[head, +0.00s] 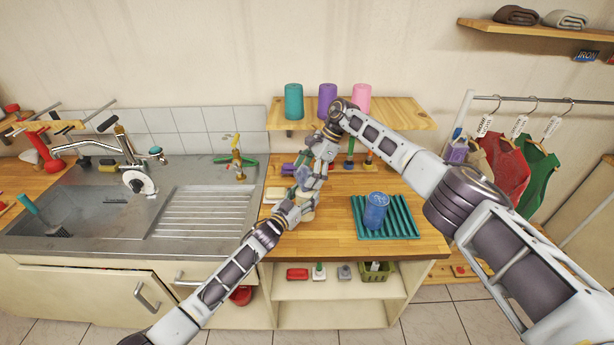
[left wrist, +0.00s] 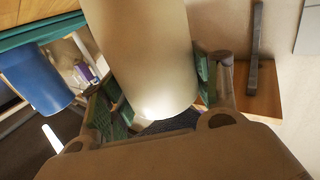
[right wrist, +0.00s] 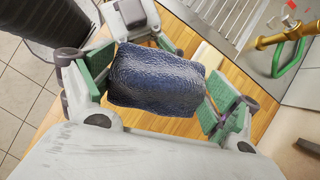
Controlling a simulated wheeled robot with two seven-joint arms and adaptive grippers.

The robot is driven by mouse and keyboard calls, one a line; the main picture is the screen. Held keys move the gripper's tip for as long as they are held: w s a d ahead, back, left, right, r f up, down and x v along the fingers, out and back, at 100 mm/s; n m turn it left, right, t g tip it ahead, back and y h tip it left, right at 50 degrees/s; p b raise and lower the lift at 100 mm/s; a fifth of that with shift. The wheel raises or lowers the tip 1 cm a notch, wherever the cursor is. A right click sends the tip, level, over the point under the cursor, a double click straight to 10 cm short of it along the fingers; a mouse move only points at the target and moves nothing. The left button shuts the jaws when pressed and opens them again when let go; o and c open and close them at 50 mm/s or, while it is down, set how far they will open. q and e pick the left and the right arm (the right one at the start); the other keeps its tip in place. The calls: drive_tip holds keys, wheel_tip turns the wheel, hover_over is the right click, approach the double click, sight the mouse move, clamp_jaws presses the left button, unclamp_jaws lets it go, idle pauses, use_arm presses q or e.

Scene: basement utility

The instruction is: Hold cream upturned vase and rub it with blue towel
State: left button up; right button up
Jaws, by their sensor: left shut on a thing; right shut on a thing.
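The cream vase (left wrist: 145,50) fills the middle of the left wrist view, between the green-padded fingers of my left gripper (left wrist: 157,85), which is shut on it. In the head view the vase is mostly hidden by my grippers, with a cream part (head: 307,214) showing above the counter. The blue towel (right wrist: 155,82) is a dark blue, crinkled bundle in the right wrist view. My right gripper (right wrist: 155,95) is shut on it. In the head view both grippers meet above the counter's left part, the right one above the left. Whether towel and vase touch is not clear.
A blue upturned cup (head: 375,211) stands on a teal ribbed rack (head: 402,219) to the right. Teal, purple and pink cups line the wall shelf (head: 399,119) behind. The metal sink (head: 122,209) is left. The wooden counter's front strip (head: 345,248) is clear.

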drive_tip(key=shift+w+a+r+m+t, duration=0.2)
drive_tip(key=shift+m+t, duration=0.3)
drive_tip(key=shift+m, duration=0.45)
drive_tip(key=shift+w+a+f+m+t, duration=0.1)
drive_tip(key=shift+w+m+t, duration=0.15)
drive_tip(key=shift+m+t, duration=0.5)
drive_tip(key=shift+g, duration=0.25)
drive_tip(key=shift+f, duration=2.2)
drive_tip(key=shift+f, duration=0.25)
drive_tip(key=shift+s+f, duration=0.1)
drive_tip(key=shift+s, duration=0.05)
drive_tip(key=shift+s, duration=0.5)
drive_tip(key=shift+w, duration=0.15)
